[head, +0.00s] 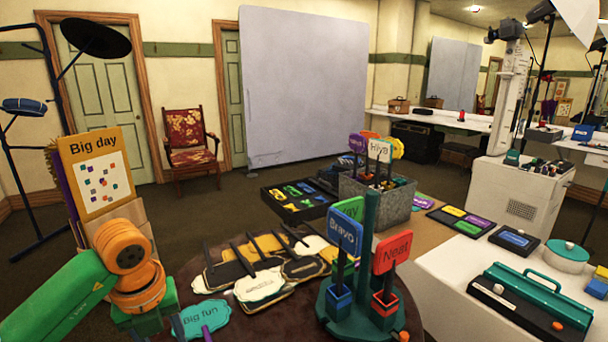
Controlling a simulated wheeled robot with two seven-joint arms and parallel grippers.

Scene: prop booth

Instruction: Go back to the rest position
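My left arm comes in from the lower left, with a green link and orange joints. The green end of my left gripper (147,320) shows at the bottom edge, close to the teal "Big fun" sign (203,318) with its purple handle. Its fingertips are not clear, so I cannot tell whether it is open or shut. My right arm and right gripper are not in view.
A dark round table (225,252) bears several sign plates and a green stand (352,322) with "Bravo" and "Neat" signs. A grey bin (392,212) of signs stands behind. A white table (450,290) with a teal-handled case (533,297) is at right. A "Big day" board (97,170) rises behind my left arm.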

